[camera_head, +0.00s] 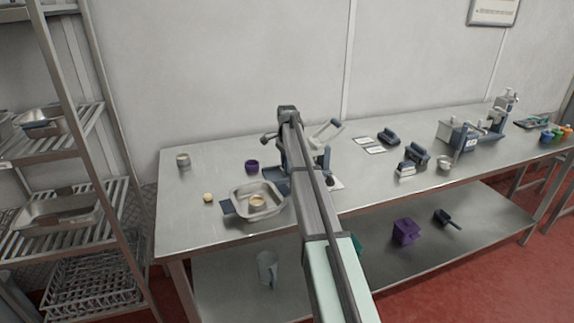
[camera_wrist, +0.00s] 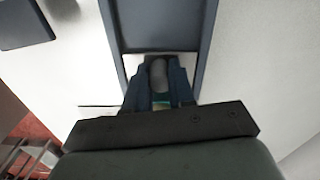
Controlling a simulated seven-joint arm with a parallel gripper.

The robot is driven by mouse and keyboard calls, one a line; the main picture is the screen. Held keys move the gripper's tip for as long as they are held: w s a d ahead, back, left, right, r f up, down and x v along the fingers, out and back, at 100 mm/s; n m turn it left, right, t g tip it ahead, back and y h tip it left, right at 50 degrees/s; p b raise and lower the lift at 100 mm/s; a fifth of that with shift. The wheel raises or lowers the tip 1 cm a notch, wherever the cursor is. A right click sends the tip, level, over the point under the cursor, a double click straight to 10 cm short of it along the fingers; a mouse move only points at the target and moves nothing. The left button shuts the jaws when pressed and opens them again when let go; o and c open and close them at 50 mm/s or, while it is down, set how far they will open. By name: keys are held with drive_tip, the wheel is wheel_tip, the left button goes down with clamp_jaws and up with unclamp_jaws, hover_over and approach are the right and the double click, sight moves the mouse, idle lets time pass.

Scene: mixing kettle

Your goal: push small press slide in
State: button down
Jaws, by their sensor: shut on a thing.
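The small press (camera_head: 322,158) stands on the steel table, mostly hidden behind my arm, with its pale lever (camera_head: 327,130) sticking out to the right. In the wrist view its blue-grey frame (camera_wrist: 116,30) shows as two side rails around a pale gap. My gripper (camera_wrist: 159,82) is at the near end of this gap, its dark fingers closed around a rounded grey piece (camera_wrist: 158,73), which looks like the slide's grip. How far the slide sits in the frame cannot be told. In the head view my gripper is hidden behind my arm.
A square metal pan (camera_head: 240,200) holding a small round item stands left of my arm. A purple cup (camera_head: 252,166) is near the press. The table's front left is mostly free.

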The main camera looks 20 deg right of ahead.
drive_tip(key=shift+d, duration=1.75)
drive_tip(key=c, duration=0.9)
unclamp_jaws()
drive_tip(key=shift+c, duration=0.2)
wheel_tip(320, 180, up, 14)
drive_tip(key=shift+f, duration=0.1)
drive_tip(key=shift+w, duration=0.1)
